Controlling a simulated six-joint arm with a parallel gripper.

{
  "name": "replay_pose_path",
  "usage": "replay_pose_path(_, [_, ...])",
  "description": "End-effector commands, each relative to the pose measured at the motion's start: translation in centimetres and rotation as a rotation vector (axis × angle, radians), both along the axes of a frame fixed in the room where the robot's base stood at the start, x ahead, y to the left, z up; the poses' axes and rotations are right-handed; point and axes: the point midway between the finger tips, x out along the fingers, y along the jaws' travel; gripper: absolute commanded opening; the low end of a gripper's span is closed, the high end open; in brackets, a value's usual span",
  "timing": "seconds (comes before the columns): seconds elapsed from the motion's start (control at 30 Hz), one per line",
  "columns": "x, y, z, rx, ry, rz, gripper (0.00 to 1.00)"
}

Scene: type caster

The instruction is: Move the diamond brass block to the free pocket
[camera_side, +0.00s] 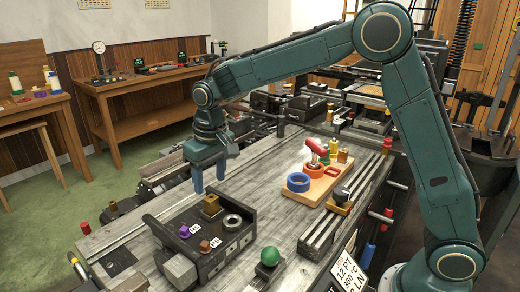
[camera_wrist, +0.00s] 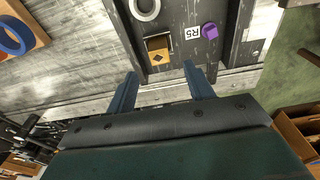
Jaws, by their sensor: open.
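The brass block (camera_side: 211,205) stands upright at the back of a dark tray (camera_side: 178,264). In the wrist view the block (camera_wrist: 158,48) shows a small dark diamond on its orange face. My gripper (camera_side: 209,181) is open and empty, pointing down just above and behind the brass block. In the wrist view its two fingertips (camera_wrist: 160,72) are spread, with the block beyond the gap between them. A grey ring (camera_side: 232,222), a purple piece (camera_side: 184,232) and a copper piece (camera_side: 204,246) are also on the tray. I cannot clearly make out an empty pocket.
A green ball (camera_side: 269,257) sits right of the tray. A wooden board (camera_side: 318,191) with a blue ring (camera_side: 298,182) and red-handled piece (camera_side: 316,147) lies farther right. Bare tabletop (camera_side: 262,190) lies behind the tray.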

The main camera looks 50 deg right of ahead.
Motion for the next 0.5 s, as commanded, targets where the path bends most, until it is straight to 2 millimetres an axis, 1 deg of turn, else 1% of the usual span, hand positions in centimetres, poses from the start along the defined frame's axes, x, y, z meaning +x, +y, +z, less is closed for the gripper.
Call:
replay_pose_path(0.17, [0.0,0.0,-0.8,0.000,0.002,0.000,0.53])
replay_pose_path(0.5, [0.3,-0.1,-4.5,0.000,0.002,0.001,0.53])
